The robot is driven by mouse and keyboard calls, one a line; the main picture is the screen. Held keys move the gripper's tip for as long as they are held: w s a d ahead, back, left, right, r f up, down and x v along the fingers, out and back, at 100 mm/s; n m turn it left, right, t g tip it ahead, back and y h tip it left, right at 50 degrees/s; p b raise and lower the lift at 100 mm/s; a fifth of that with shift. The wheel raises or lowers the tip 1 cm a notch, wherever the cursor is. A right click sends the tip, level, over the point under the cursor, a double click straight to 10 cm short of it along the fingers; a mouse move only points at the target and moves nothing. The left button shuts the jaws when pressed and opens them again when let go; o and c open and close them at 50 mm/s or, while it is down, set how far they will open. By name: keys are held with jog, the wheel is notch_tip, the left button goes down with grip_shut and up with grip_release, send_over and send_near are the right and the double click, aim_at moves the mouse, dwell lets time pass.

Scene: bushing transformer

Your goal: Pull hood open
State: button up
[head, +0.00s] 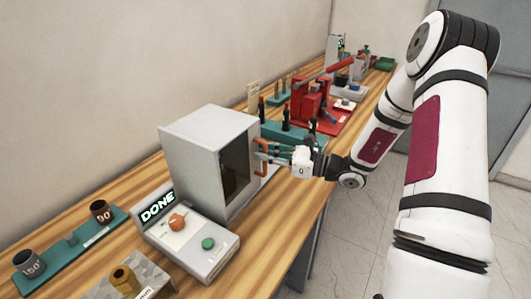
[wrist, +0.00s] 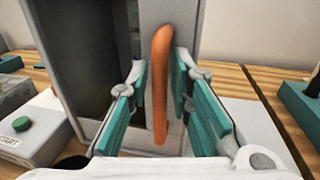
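The hood is a light grey box (head: 196,150) on the wooden table, with a dark front panel (head: 235,168) facing right. An orange vertical handle (head: 262,146) is on the front, near its far edge. In the wrist view the handle (wrist: 161,85) stands upright between the teal finger pads of my gripper (wrist: 160,78). The fingers are open, with a gap visible on each side of the handle. In the head view my gripper (head: 276,152) is at the handle, and its fingers are partly hard to make out.
A control box (head: 190,243) with a "DONE" display, an orange knob and a green button stands in front of the hood. A teal tray (head: 62,250) with dark cups lies at left. A red press (head: 312,98) stands behind. The floor (head: 345,235) at right is clear.

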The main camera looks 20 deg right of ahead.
jog(key=shift+w+a, duration=0.1)
jog(key=shift+c, duration=0.6)
grip_shut()
